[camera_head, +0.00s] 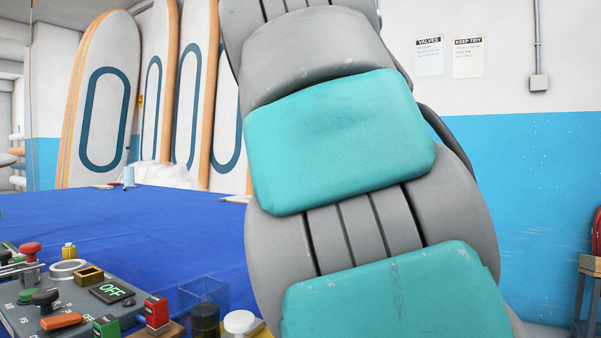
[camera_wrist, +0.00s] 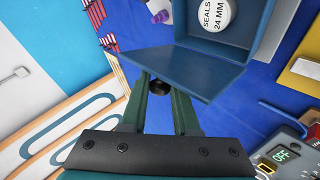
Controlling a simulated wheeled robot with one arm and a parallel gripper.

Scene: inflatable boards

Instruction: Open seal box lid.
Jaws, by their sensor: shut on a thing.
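The seal box (camera_wrist: 257,40) is blue and shows at the top of the wrist view. Its lid (camera_wrist: 207,70) is a flat blue panel standing open, at an angle to the box. A white round piece lettered "SEALS 24 MM" (camera_wrist: 217,14) shows inside the box. My gripper (camera_wrist: 160,84) has its two green fingers on either side of a small dark knob (camera_wrist: 159,88) at the lid's edge and is shut on it. In the head view my arm fills the middle and hides the box and gripper.
A control panel (camera_head: 60,312) with buttons and an OFF display stands at the lower left. Near it are a clear container (camera_head: 205,296) and a white cap (camera_head: 240,322).

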